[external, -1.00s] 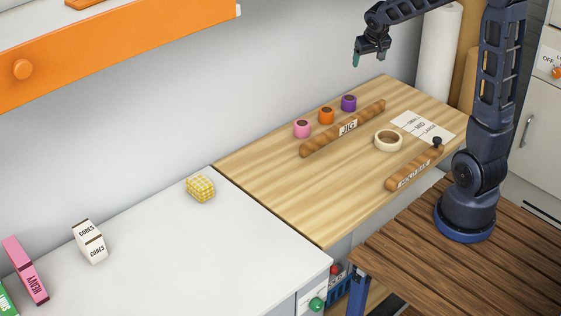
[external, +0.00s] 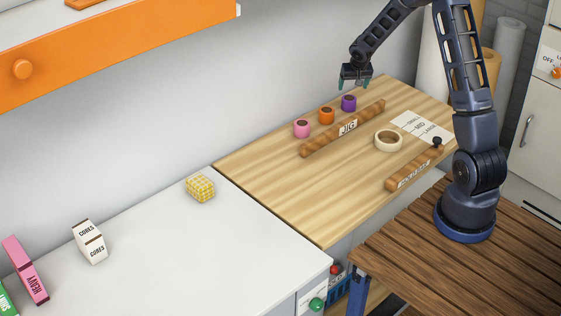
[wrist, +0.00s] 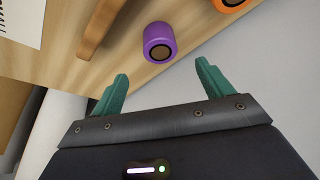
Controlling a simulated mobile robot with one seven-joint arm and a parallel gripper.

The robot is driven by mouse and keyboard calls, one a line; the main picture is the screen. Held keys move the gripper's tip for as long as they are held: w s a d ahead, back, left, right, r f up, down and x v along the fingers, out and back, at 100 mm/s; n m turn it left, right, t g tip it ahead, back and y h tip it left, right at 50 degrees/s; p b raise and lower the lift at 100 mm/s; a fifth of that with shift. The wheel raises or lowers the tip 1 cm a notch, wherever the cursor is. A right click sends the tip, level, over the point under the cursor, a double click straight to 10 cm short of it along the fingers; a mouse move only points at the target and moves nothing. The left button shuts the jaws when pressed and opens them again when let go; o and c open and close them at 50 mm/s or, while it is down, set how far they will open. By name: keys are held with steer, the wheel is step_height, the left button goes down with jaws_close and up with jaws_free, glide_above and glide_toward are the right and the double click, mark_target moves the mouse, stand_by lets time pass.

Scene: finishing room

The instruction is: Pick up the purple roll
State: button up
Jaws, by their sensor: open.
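The purple roll (external: 349,103) stands upright on the wooden worktop near the wall, at the right end of a row of three small rolls. In the wrist view the purple roll (wrist: 160,42) lies ahead of my fingertips, roughly between their lines, with its dark core facing the camera. My gripper (external: 354,84) is open and empty, above the purple roll and apart from it. Its two green fingers (wrist: 160,78) are spread wide in the wrist view.
An orange roll (external: 326,116) and a pink roll (external: 302,129) stand left of the purple one. A wooden bar labelled JIG (external: 370,115) lies just in front of the row. A cream ring (external: 388,141) and a white card (external: 428,125) lie further right.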

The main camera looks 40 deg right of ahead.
mark_target(353, 95)
steer(key=shift+x, duration=5.3)
steer(key=c, duration=1.1)
